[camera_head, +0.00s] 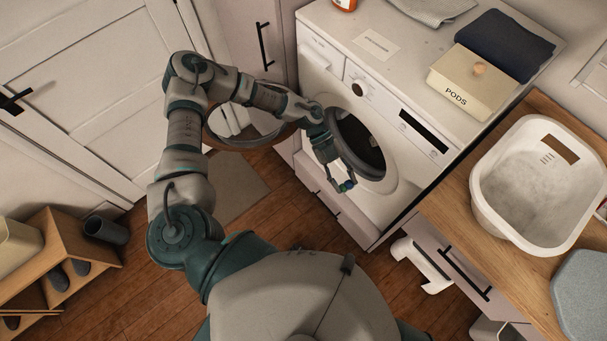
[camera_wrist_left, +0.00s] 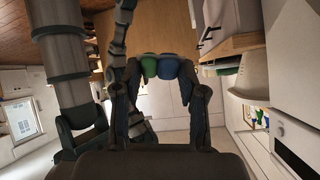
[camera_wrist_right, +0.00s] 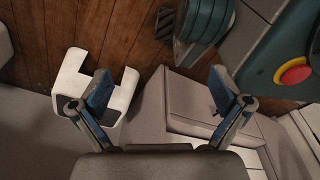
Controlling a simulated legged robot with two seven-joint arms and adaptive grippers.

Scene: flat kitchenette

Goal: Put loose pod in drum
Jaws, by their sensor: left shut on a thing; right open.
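The loose pod (camera_head: 348,186) is small, with green and blue parts. My left gripper (camera_head: 342,186) is shut on it, just in front of the washing machine's round opening and near its lower edge. In the left wrist view the pod (camera_wrist_left: 167,67) sits between the fingertips, green on the left and blue on the right. The drum (camera_head: 362,143) shows as a dark hollow inside the opening, and its inside is too dark to make out. The round door (camera_head: 282,137) is swung open to the left, partly behind my left arm. My right gripper (camera_wrist_right: 160,95) is open and empty.
A box marked PODS (camera_head: 470,88) and a dark folded cloth (camera_head: 503,47) are on the machine's top. A white basket (camera_head: 490,190) stands on the wooden counter at right. A wooden shoe rack (camera_head: 85,262) is at lower left. Wooden floor is clear below the machine.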

